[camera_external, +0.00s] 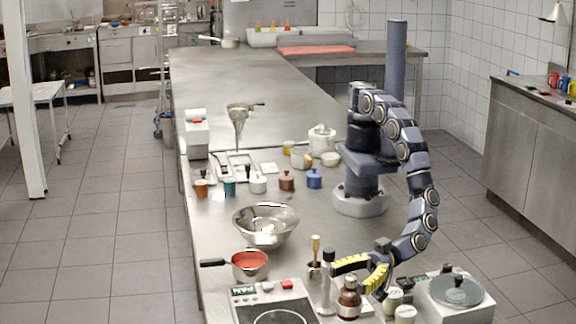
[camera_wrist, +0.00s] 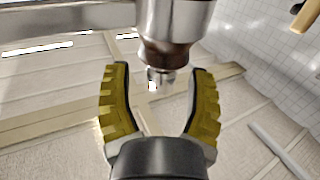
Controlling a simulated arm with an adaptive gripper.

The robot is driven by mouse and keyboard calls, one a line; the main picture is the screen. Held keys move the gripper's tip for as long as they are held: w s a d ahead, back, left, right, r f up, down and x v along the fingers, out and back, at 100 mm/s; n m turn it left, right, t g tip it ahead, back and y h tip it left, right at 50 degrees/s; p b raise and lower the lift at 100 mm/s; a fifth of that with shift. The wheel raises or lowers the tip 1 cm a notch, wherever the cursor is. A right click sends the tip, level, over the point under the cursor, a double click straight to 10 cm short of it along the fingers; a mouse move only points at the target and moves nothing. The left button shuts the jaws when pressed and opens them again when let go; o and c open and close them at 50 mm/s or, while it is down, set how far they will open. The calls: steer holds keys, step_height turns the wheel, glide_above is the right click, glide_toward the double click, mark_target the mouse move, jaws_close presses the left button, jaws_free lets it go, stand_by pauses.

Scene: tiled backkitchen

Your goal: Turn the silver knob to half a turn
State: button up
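My gripper (camera_external: 350,272) is above the near right part of the steel counter, over a dark brown bottle-like item (camera_external: 349,299) with a silver band. In the wrist view my gripper (camera_wrist: 160,70) has its two yellow fingers spread apart, with nothing clamped between them. A silver cylinder with a brown collar (camera_wrist: 165,52) reaches down between the fingertips and ends in a small metal tip (camera_wrist: 161,80). I cannot tell whether that is the silver knob. A small pale, possibly silver knob (camera_external: 268,286) shows on the cooktop panel, left of my gripper.
The cooktop (camera_external: 278,314) is at the front edge. A saucepan (camera_external: 249,264) and a steel bowl (camera_external: 266,226) stand behind it. Small jars (camera_external: 405,314) and a round-plated appliance (camera_external: 455,292) crowd the right. Farther back, the counter (camera_external: 235,75) is mostly clear.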

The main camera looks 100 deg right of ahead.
jaws_close()
steer(key=shift+s+h, duration=0.1)
steer(key=shift+h, duration=0.2)
steer(key=shift+a+f+m+t+h, duration=0.15)
steer(key=shift+m+t+h, duration=0.15)
steer(key=shift+m, duration=0.2)
steer(key=shift+m+t+h, duration=0.3)
steer(key=shift+m+h, duration=0.1)
steer(key=shift+h, duration=0.3)
steer(key=shift+r, duration=0.2)
steer(key=shift+s+a, duration=0.1)
steer(key=shift+s, duration=0.1)
steer(key=shift+o, duration=0.2)
jaws_free()
steer(key=shift+o, duration=0.5)
steer(key=shift+w, duration=0.15)
